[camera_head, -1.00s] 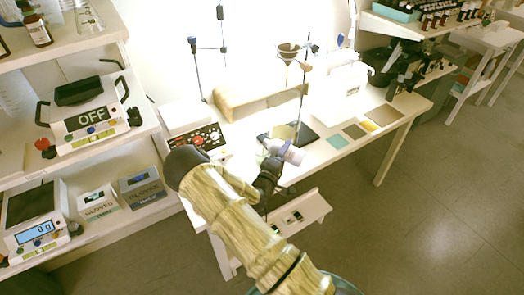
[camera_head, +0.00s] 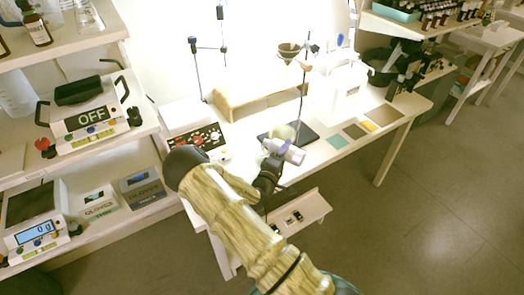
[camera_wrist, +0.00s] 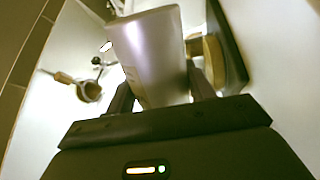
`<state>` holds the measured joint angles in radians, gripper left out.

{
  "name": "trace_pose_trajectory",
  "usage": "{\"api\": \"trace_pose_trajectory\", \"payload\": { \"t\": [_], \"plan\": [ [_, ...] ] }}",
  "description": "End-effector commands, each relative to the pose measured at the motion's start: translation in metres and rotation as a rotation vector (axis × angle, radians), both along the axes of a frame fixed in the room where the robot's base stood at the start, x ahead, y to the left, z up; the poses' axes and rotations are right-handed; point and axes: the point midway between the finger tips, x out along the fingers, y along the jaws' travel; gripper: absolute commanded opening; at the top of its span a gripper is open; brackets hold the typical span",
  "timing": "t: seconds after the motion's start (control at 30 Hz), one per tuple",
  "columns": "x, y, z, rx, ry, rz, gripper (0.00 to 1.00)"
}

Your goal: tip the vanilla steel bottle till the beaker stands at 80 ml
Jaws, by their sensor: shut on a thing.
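My gripper (camera_head: 271,164) is shut on a steel bottle (camera_head: 293,155) with a pale purple sheen. The bottle is tilted in the head view, at the front of the white table. In the wrist view the bottle (camera_wrist: 150,55) fills the middle between the fingers. The beaker (camera_head: 283,131) shows just behind the bottle, partly hidden by it, by a dark plate (camera_head: 308,137). In the wrist view an amber-tinted part of the beaker (camera_wrist: 213,62) shows right of the bottle. I cannot read its level or see a pouring stream.
A funnel on a stand (camera_head: 289,52) rises behind the beaker. A long tan box (camera_head: 250,102) lies at the back, and a control box (camera_head: 197,138) stands at the left. Flat coloured squares (camera_head: 354,131) lie to the right. A shelf with balances (camera_head: 95,118) is at far left.

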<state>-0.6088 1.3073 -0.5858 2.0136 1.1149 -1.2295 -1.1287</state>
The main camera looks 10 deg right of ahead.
Motion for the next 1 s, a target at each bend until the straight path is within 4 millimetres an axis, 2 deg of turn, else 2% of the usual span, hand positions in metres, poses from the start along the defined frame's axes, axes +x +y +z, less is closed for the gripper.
{"api": "trace_pose_trajectory", "payload": {
  "t": [0.27,0.6,1.0],
  "plan": [
    [0.0,-0.001,-0.004,0.02,-0.02,-0.001,0.23],
    [-0.003,-0.004,-0.02,0.163,-0.15,-0.001,0.23],
    [-0.003,-0.004,-0.02,0.199,-0.183,0.0,0.23]
  ]
}}
